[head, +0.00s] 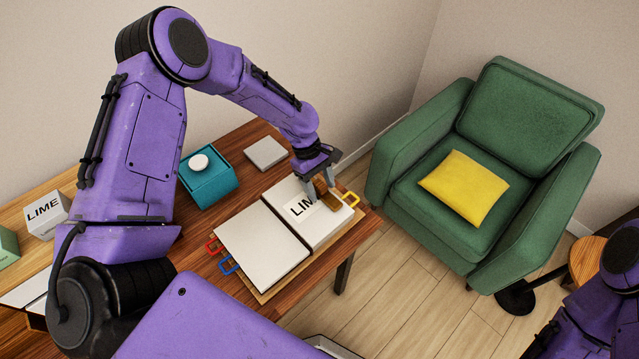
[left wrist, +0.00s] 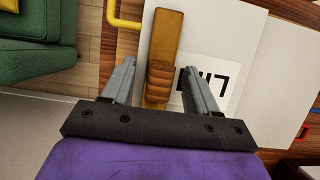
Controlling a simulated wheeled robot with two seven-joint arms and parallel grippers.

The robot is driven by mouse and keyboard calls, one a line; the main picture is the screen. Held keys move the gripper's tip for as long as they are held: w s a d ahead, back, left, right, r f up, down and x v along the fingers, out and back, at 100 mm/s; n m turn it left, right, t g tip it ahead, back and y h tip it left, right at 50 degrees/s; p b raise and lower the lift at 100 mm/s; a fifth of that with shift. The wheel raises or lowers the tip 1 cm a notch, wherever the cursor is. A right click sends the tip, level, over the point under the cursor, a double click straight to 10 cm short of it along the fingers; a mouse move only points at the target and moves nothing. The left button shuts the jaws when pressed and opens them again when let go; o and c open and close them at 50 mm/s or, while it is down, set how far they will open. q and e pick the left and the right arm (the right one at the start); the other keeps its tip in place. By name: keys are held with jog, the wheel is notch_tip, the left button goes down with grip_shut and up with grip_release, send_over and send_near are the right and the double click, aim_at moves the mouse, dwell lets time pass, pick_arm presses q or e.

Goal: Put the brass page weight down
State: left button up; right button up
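The brass page weight (head: 330,201) is a brown-gold bar with a ridged raised grip. It lies on the right page of the open book (head: 262,250), beside the printed word LIME and partly over its label. In the left wrist view the weight (left wrist: 165,38) runs between my fingers. My left gripper (head: 320,188) is over the right page. Its fingers (left wrist: 159,68) are open on either side of the weight's grip, with a gap showing at each side. My right gripper is not in view; only part of my right arm shows at the lower right.
Red, blue and yellow (head: 350,199) loops stick out around the book. A teal box (head: 207,184) with a white round top and a grey slab (head: 266,152) stand behind it. A LIME box (head: 46,214) is at the left. A green armchair (head: 480,170) stands right of the table.

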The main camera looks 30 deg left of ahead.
pick_arm(q)
jog(key=b+v, duration=0.1)
jog(key=v, duration=1.1)
jog(key=shift+r+b, duration=0.2)
jog(key=shift+b, duration=0.15)
